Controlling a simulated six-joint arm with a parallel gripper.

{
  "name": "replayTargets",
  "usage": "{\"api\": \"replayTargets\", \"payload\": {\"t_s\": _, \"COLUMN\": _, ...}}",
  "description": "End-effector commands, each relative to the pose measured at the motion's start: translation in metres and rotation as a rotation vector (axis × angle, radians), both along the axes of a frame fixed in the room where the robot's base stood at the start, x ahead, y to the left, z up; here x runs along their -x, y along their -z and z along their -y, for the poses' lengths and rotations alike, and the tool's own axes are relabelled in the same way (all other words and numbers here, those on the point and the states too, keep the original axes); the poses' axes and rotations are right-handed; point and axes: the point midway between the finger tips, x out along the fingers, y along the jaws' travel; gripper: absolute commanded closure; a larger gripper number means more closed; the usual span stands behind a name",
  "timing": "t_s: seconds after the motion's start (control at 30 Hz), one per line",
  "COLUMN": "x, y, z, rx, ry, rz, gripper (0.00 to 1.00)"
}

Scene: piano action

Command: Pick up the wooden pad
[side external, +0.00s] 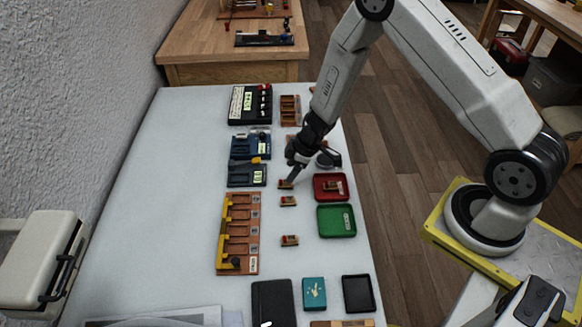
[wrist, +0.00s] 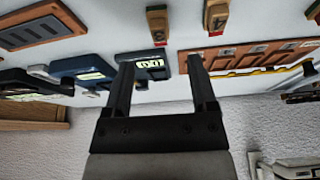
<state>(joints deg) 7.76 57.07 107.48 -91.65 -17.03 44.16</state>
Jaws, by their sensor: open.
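Small wooden pads with red ends lie in a loose column on the white table: a far one (side external: 285,185), a middle one (side external: 288,201) and a near one (side external: 289,241). In the wrist view, pads show at the top: one (wrist: 157,25), a second (wrist: 216,17) and part of a third at the right edge (wrist: 314,12). My gripper (side external: 290,180) is low beside the far pad; I cannot tell if it touches it. In the wrist view its fingers (wrist: 161,62) are spread, with no pad between them. Which pad is meant is unclear.
A slotted wooden rack (side external: 222,252) with yellow parts lies left. Dark boxes (side external: 247,181) with displays stand behind it. Bare table surrounds the pads.

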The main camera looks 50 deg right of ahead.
Motion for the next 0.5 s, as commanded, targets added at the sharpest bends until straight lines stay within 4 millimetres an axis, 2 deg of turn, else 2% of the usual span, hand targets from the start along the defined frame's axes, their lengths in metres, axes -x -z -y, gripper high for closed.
{"api": "replayTargets", "payload": {"t_s": 0.33, "x": -0.002, "y": 0.005, "z": -0.002, "rx": 0.000, "ry": 0.001, "rz": 0.000, "gripper": 0.26}}
{"api": "replayTargets", "payload": {"t_s": 0.5, "x": -0.005, "y": 0.016, "z": -0.006, "rx": 0.000, "ry": -0.001, "rz": -0.001, "gripper": 0.26}}
